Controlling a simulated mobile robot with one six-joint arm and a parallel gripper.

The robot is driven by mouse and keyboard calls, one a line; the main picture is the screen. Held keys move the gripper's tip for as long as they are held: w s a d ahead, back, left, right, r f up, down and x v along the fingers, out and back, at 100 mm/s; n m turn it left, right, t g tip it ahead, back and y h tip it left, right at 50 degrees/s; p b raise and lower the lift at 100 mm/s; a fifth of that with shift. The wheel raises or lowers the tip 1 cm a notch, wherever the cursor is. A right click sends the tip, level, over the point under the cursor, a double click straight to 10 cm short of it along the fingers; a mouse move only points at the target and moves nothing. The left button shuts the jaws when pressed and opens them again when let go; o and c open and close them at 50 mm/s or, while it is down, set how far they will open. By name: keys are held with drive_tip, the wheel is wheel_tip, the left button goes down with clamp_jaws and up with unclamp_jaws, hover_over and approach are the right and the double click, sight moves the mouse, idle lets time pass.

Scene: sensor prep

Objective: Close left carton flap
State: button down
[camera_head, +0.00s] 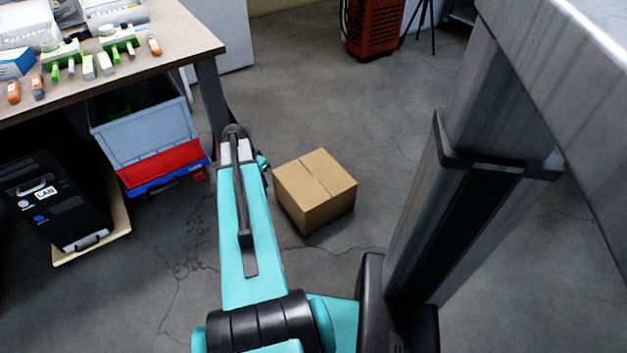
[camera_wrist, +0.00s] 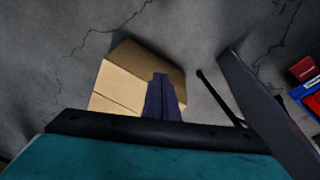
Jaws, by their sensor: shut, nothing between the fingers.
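A brown cardboard carton (camera_head: 330,183) stands on the grey floor to the right of my teal arm in the head view. Its top looks flat, with a seam across the middle, and no flap stands up there. The carton (camera_wrist: 112,82) also shows in the wrist view, with a lit tan top and a darker brown side. My gripper (camera_wrist: 161,77) is shut and empty, its dark fingers overlapping the carton in that view. I cannot tell whether they touch it. In the head view the fingers are hidden or too small to make out, near the carton's left side.
A wooden table (camera_head: 185,40) with small items stands at upper left. Below it are a blue-grey bin (camera_head: 140,125) and a black computer case (camera_head: 65,205). A red-orange machine (camera_head: 375,25) stands at the back. Bare floor surrounds the carton.

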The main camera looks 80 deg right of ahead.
drive_tip(key=s+d+r+m, duration=0.2)
drive_tip(key=s+d+r, duration=0.1)
drive_tip(key=s, duration=0.4)
drive_tip(key=s+d+r+m+b, duration=0.1)
drive_tip(key=s+d+r+m, duration=0.1)
drive_tip(key=s+d, duration=0.4)
drive_tip(key=shift+s+d+r+m+g+h, duration=0.15)
drive_tip(key=shift+s+r+m+g+h, duration=0.25)
drive_tip(key=shift+s, duration=0.15)
drive_tip(key=b, duration=0.6)
hover_over(316, 184)
drive_tip(key=w, duration=0.1)
drive_tip(key=f, duration=1.1)
drive_tip(key=shift+a+f, duration=0.3)
drive_tip(key=shift+a, duration=0.1)
drive_tip(key=shift+d+f+b, duration=0.1)
drive_tip(key=shift+f+b, duration=0.3)
drive_tip(key=shift+f, duration=0.55)
drive_tip(key=shift+p+x, duration=0.45)
drive_tip(key=shift+x, duration=0.6)
drive_tip(key=shift+f, duration=0.1)
drive_tip(key=shift+r+p, duration=0.6)
